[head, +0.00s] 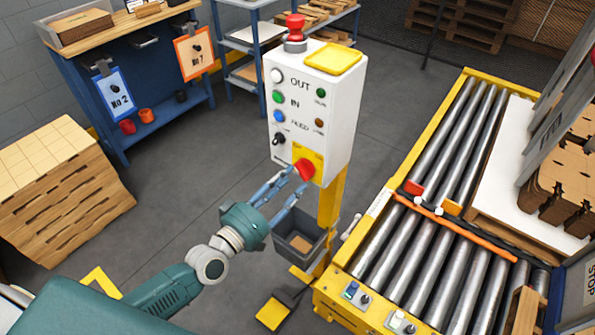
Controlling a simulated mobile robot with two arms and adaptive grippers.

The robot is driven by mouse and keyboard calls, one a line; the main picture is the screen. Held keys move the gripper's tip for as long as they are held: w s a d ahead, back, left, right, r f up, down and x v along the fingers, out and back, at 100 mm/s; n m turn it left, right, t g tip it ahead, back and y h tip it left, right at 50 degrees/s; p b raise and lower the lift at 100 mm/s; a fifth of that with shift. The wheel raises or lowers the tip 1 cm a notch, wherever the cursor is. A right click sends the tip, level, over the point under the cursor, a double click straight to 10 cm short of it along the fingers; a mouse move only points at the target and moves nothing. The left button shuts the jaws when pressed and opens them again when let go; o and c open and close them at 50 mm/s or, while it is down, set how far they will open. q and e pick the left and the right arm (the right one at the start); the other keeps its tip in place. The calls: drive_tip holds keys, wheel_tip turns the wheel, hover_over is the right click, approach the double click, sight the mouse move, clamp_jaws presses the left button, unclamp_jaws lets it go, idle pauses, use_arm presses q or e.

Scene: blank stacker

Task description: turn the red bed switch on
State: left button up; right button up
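A red rotary switch (304,169) sits on a yellow plate low on the front of the white control box (345,110). I cannot read a label for it or tell its setting. My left gripper (297,177) reaches up to it from the lower left. Its two blue fingers are apart, with their tips at the switch. I cannot tell whether they touch or clamp it. My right gripper is not in view.
The box has several buttons, a black knob (279,139) and a red mushroom button (295,27) on top. It stands on a yellow post (330,200) beside a grey bin (301,240). A roller conveyor (400,245) is at right. Stacked boards (60,190) stand at left.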

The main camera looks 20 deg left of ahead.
sight(300, 172)
use_arm(q)
drive_tip(key=x, duration=0.4)
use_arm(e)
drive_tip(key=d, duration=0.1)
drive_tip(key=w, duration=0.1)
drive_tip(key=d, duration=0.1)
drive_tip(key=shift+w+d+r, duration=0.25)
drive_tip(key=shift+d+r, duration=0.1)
use_arm(q)
drive_tip(key=shift+d, duration=0.1)
clamp_jaws()
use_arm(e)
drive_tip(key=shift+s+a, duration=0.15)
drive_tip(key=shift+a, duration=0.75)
